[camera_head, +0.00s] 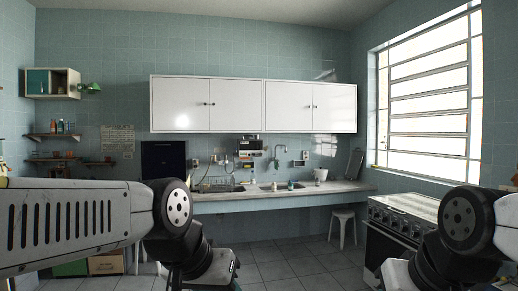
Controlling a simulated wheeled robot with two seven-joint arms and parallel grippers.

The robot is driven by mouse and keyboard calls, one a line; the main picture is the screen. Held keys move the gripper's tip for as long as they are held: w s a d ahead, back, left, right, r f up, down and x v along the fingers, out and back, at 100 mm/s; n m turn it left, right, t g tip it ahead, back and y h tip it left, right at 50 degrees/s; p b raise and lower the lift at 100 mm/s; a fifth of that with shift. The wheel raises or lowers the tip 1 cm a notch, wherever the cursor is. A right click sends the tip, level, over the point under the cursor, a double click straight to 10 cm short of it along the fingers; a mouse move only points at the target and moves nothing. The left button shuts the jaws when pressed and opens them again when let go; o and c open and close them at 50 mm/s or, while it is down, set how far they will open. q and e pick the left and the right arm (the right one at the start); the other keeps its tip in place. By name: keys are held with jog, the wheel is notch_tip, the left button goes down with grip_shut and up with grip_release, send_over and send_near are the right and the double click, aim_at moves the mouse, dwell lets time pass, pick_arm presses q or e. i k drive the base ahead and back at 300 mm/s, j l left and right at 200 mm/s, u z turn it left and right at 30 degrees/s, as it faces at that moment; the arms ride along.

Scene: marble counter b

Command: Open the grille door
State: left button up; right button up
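I cannot pick out a grille door with certainty in the head view. The barred window (428,95) on the right wall has several horizontal bars and looks closed. The dark oven front (385,250) of the stove on the right is shut. My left arm comes in from the left and bends down at the lower centre-left. My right arm comes in from the lower right, in front of part of the stove. The fingers of both grippers are out of the picture, below the frame.
A long counter (290,195) with a sink runs along the back wall, under closed white cabinets (208,104). A white stool (343,222) stands under its right end. Cardboard boxes (106,263) sit at lower left. The tiled floor (290,262) between my arms is clear.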

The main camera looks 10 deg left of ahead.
aim_at(243, 145)
jog(key=i+u, duration=0.15)
jog(key=i, duration=4.5)
jog(key=i+z, duration=0.1)
jog(key=i, duration=0.5)
jog(key=i+j+z, duration=0.1)
jog(key=i, duration=0.5)
jog(key=i+j+z, duration=0.1)
jog(key=i, duration=0.5)
jog(key=i+z, duration=0.15)
